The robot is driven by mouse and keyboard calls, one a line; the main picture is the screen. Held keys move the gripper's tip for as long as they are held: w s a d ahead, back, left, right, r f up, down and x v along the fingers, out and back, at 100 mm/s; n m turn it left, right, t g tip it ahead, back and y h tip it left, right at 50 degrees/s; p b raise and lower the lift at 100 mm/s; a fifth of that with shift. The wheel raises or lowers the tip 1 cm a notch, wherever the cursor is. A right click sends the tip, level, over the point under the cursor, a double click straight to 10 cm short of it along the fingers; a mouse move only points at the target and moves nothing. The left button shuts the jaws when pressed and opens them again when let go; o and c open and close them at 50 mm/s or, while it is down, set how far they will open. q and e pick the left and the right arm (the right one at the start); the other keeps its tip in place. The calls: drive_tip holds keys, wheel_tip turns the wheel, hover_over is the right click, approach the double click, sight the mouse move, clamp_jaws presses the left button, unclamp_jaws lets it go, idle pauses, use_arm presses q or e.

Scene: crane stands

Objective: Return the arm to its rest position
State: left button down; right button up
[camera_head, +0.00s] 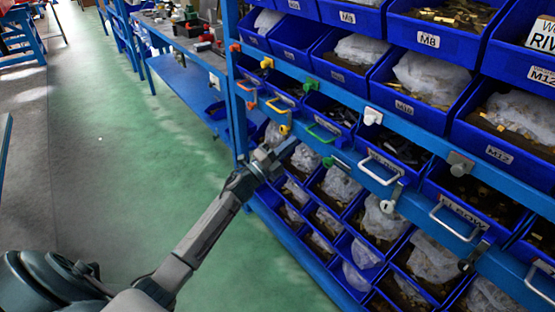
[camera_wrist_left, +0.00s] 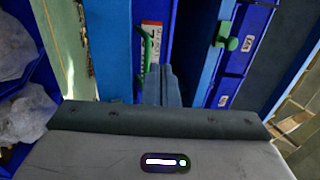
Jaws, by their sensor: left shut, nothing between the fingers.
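My left arm reaches up from the lower left in the head view. Its gripper (camera_head: 272,158) is shut and empty, in front of the lower bins of a blue rack. A green handle (camera_head: 323,132) is on the rack, up and right of the gripper in the head view. My right gripper is not in view.
The blue rack (camera_head: 300,75) fills the right side, with bins of bagged parts, coloured knobs and protruding handles such as a white one (camera_head: 378,170). A workbench (camera_head: 185,38) stands behind. The green floor (camera_head: 110,170) left of the arm is clear.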

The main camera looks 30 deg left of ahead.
use_arm(q)
drive_tip(key=s+a+f+n+g+y+p, duration=0.1)
drive_tip(key=s+a+f+n+g+y, duration=0.3)
drive_tip(key=f, duration=0.9)
drive_tip(key=s+d+f+n+g+y, duration=0.1)
drive_tip(key=s+f+n+g+y, duration=0.15)
drive_tip(key=s+f+n, duration=0.6)
drive_tip(key=s+a+f+n+g+y+p, duration=0.15)
drive_tip(key=s+f+n+y, duration=0.35)
drive_tip(key=f, duration=1.3)
drive_tip(key=s+d+f+n+g, duration=0.1)
drive_tip(key=s+f, duration=0.5)
drive_tip(key=s, duration=0.6)
drive_tip(key=s+d+f+n+g+h+p, duration=0.1)
drive_tip(key=s+d+f+g, duration=0.3)
drive_tip(key=s, duration=0.8)
drive_tip(key=s+d+f+n+g+h, duration=0.1)
drive_tip(key=s+d+f+n+g, duration=0.1)
drive_tip(key=s+f+g, duration=0.4)
drive_tip(key=s+d+f, duration=0.1)
drive_tip(key=s+f, duration=0.3)
drive_tip(key=s, duration=0.2)
drive_tip(key=shift+s+d+n, duration=0.15)
drive_tip(key=shift+s+n, duration=0.2)
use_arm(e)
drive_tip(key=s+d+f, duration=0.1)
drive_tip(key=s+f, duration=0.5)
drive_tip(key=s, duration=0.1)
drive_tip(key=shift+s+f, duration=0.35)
